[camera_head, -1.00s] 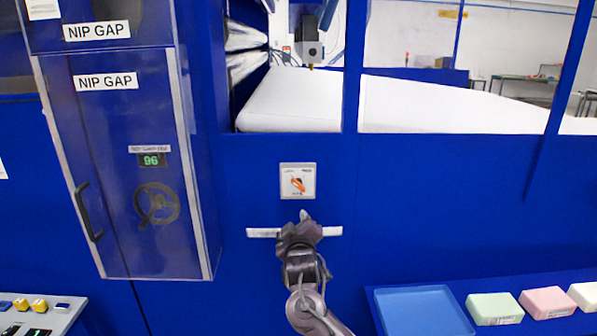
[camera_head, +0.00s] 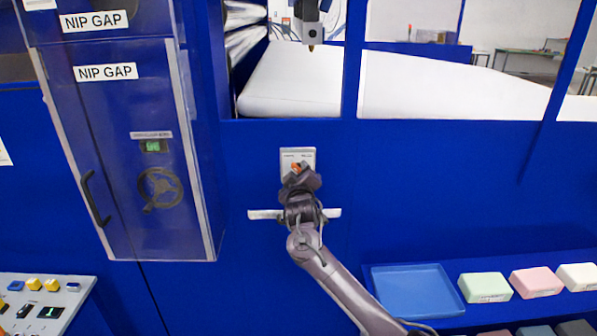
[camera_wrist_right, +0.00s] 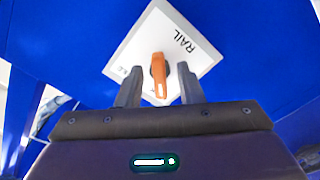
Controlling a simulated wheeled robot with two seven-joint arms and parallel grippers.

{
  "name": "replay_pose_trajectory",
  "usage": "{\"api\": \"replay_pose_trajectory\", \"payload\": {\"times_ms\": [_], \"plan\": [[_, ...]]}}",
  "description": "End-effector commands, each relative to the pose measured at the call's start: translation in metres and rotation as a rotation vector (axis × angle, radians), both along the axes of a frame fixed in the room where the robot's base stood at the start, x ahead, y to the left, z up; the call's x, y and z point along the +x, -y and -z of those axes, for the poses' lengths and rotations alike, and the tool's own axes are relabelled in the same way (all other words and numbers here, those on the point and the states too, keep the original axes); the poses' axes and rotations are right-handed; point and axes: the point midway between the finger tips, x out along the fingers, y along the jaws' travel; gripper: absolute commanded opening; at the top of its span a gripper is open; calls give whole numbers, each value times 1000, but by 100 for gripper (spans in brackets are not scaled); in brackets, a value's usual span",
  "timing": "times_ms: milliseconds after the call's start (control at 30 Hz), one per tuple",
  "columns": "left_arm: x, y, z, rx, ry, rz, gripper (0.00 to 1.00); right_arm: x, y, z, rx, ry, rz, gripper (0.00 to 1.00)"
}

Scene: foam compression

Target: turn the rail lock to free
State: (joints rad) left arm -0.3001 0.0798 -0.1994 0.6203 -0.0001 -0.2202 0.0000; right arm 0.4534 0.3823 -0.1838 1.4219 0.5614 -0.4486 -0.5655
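The rail lock is an orange knob (camera_wrist_right: 158,76) on a white square plate (camera_wrist_right: 205,55) marked RAIL, fixed to the blue panel. In the head view the plate (camera_head: 309,156) shows above a light horizontal bar, and my right gripper covers much of the knob (camera_head: 296,166). My right gripper (camera_head: 300,176) is at the plate. In the right wrist view its two fingers (camera_wrist_right: 159,84) stand apart, one on each side of the knob, with a visible gap to the knob. My left gripper is in no view.
A light horizontal bar (camera_head: 265,214) is on the panel behind my right wrist. A clear-doored NIP GAP cabinet (camera_head: 125,160) stands at left. A blue tray (camera_head: 412,292) and several foam blocks (camera_head: 485,287) lie at lower right. A button console (camera_head: 50,290) is at lower left.

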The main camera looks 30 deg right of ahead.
Motion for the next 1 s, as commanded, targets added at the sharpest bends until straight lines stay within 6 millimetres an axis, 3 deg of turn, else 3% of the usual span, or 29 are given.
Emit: {"api": "replay_pose_trajectory", "payload": {"times_ms": [167, 400, 767, 1000], "plan": [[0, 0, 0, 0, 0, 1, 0, 0, 0, 0, 0, 0, 0, 31], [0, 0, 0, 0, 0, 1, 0, 0, 0, 0, 0, 0, 0, 0], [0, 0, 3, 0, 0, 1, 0, 0, -1, 1, 26, 16, 0, 0], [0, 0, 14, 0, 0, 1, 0, 0, -1, 3, 134, 81, -1, 0]]}}
